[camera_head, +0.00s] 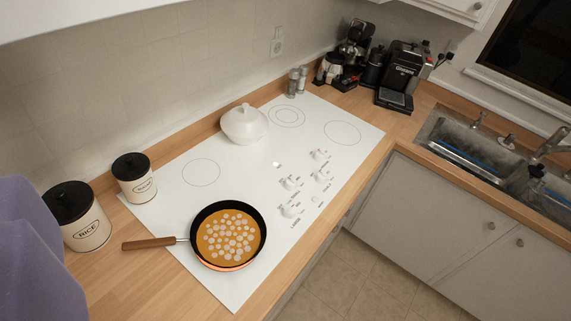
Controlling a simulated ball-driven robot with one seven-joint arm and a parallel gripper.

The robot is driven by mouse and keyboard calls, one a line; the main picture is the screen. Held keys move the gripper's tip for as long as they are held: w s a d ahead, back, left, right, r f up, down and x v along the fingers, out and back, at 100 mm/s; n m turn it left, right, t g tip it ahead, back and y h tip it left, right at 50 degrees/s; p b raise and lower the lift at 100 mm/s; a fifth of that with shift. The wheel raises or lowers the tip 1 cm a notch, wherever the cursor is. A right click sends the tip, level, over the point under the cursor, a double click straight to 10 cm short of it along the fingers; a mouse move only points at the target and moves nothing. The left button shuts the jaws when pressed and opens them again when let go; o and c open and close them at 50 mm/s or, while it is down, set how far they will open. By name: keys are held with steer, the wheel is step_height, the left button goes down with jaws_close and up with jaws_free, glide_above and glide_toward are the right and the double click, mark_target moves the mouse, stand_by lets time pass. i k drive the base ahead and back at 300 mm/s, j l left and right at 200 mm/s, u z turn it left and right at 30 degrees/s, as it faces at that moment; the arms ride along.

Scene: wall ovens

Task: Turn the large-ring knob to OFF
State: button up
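The white cooktop (160,228) is set in the wooden counter, with several white knobs grouped on its right front part. The knob nearest the front (289,210) has small lettering beside it that seems to read LARGE; its pointer setting is too small to read. Other knobs sit behind it, such as one at the middle left (290,183) and one at the back (320,154). My gripper is not in view.
A white lidded pot (244,125) stands at the cooktop's back. The pan's wooden handle (150,243) points left toward two canisters (85,228). A coffee machine (402,70) and sink (470,150) are at right. The floor (350,285) before the counter is clear.

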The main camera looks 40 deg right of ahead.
mark_target(290, 212)
steer(key=i+l, duration=0.25)
steer(key=l, duration=0.15)
steer(key=i+l+z, duration=0.1)
steer(key=l, duration=0.3)
steer(key=i+l, duration=0.35)
